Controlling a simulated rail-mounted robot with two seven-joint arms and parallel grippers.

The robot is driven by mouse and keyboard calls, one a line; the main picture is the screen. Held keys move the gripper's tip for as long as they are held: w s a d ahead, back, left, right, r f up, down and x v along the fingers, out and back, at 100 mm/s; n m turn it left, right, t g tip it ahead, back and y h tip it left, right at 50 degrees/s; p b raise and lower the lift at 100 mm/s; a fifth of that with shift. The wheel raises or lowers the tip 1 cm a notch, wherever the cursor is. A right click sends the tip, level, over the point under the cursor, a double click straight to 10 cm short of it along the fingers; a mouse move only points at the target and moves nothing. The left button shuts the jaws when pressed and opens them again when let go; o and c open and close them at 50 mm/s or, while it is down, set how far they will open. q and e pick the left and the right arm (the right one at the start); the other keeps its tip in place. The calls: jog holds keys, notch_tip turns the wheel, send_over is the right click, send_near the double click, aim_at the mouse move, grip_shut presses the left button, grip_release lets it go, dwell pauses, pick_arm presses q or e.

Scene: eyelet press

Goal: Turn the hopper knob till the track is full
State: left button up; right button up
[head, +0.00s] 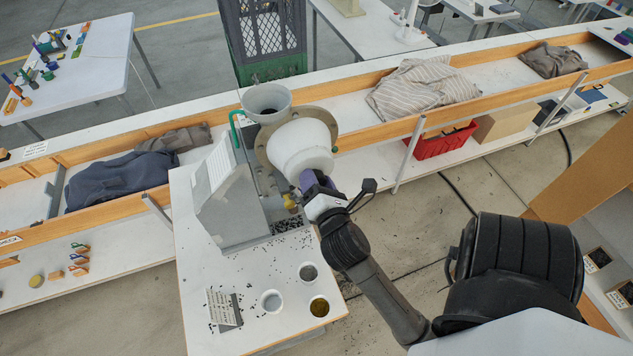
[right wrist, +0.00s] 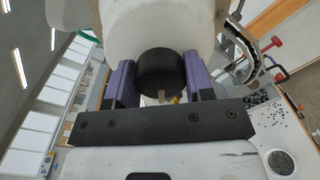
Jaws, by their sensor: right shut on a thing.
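The white hopper drum (head: 300,150) sits at the back of the press table, and its rounded white side fills the top of the right wrist view (right wrist: 150,28). The black hopper knob (right wrist: 160,72) sticks out from the drum. My right gripper (head: 318,182) has its purple fingers on both sides of the knob, shut on it, in the right wrist view (right wrist: 160,82). A curved metal track (right wrist: 250,40) with a dark line along it shows right of the drum; I cannot tell how full it is. My left gripper is out of view.
Small dark bits are scattered on the white table (head: 200,275) around several round cups. A wood-edged bench with cloths (head: 425,85) runs behind.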

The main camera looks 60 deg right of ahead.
dwell(0.5)
jog(key=o, duration=0.9)
jog(key=shift+r, duration=0.1)
